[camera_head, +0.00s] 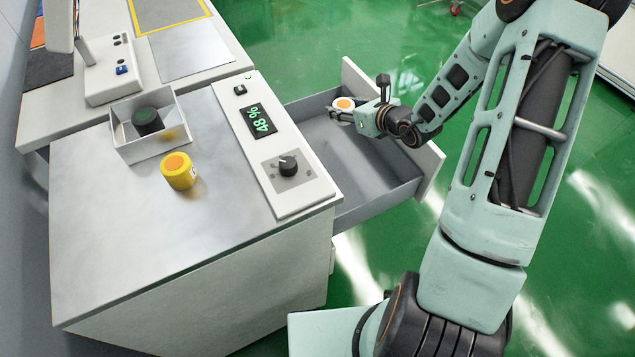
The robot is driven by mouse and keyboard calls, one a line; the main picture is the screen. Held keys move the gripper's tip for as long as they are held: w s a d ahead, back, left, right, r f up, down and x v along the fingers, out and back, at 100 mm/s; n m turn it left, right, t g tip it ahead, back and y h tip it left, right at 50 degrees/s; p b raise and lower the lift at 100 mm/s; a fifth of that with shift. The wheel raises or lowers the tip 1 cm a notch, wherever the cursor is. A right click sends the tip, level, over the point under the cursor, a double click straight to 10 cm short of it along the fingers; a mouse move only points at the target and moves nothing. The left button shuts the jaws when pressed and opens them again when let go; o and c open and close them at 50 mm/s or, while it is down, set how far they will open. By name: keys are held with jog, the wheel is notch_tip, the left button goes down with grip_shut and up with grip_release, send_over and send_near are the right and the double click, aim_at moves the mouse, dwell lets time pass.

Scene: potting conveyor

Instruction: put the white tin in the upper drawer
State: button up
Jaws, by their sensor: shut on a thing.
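The white tin (342,104), with an orange disc on its top, is held upright in my gripper (346,112). My gripper is shut on it, and the jaws partly hide its side. The upper drawer (365,185) is pulled out from the right side of the cabinet and its grey inside looks empty. The tin and my gripper are over the far part of this drawer, near its back-side wall. I cannot tell whether the tin touches the drawer floor.
A yellow tin (177,175) stands on the cabinet top (120,235). Behind it a white open box (164,148) holds a dark tin (147,121). A control panel (262,140) with a knob and a "48 %" display lies along the cabinet's right edge.

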aim_at(338, 147)
jog(key=f, duration=0.1)
jog(key=w+f+b, duration=0.1)
jog(key=f+b, duration=0.1)
jog(key=shift+w+a+f+m+h, duration=0.15)
jog(key=shift+w+m+h, duration=0.1)
jog(key=shift+m+h, duration=0.15)
jog(key=shift+f, duration=0.35)
jog(key=shift+t, duration=0.3)
jog(key=shift+f+b, duration=1)
jog(key=shift+f, duration=3.65)
jog(key=shift+f, duration=0.1)
jog(key=o, duration=1.2)
jog(key=shift+r, duration=0.25)
jog(key=p+v, duration=0.1)
jog(key=v, duration=1.1)
jog(key=shift+f+p, duration=0.1)
jog(key=shift+p, duration=0.2)
